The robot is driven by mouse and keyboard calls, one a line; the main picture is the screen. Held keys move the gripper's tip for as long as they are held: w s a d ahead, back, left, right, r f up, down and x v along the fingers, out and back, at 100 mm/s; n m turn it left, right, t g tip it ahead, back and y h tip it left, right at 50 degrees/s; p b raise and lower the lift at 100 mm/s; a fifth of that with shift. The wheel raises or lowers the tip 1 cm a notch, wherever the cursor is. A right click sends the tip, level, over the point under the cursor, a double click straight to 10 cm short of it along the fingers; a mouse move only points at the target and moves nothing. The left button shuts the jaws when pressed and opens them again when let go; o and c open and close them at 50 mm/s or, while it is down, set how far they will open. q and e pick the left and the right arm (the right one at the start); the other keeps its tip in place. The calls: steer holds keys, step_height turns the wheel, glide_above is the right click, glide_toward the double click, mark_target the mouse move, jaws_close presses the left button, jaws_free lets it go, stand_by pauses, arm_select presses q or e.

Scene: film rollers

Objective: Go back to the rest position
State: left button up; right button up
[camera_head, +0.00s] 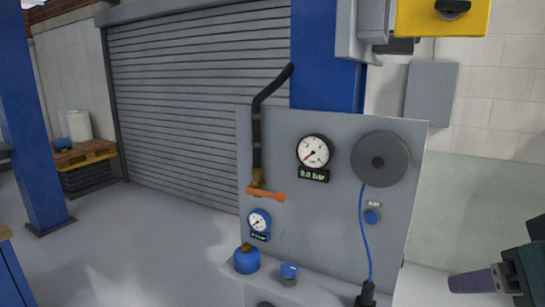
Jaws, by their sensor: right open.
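My right gripper (482,281) shows at the lower right edge, right of the grey panel (330,235) and apart from it. A purple-grey finger points left from its dark body, and nothing is seen held in it. It is open, though the frame cuts off part of it. My left gripper is out of view.
A blue cable (364,230) hangs from the disc. A yellow box (440,16) is above. Open floor (150,240) lies left, before a shutter (190,105).

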steer(key=s+a+f+n+g+y, duration=0.1)
steer(key=s+a+f+n+g, duration=0.1)
steer(key=s+f, duration=0.5)
steer(key=s+a+f+n+g+y, duration=0.1)
steer(key=s+a+f+g+y, duration=0.15)
steer(key=s, duration=0.85)
step_height(320, 180, up, 17)
steer(key=p, duration=1.6)
steer(key=shift+d+n+h+p, duration=0.25)
steer(key=shift+n+h+p, duration=0.1)
steer(key=shift+h, duration=0.1)
steer(key=shift+w, duration=0.1)
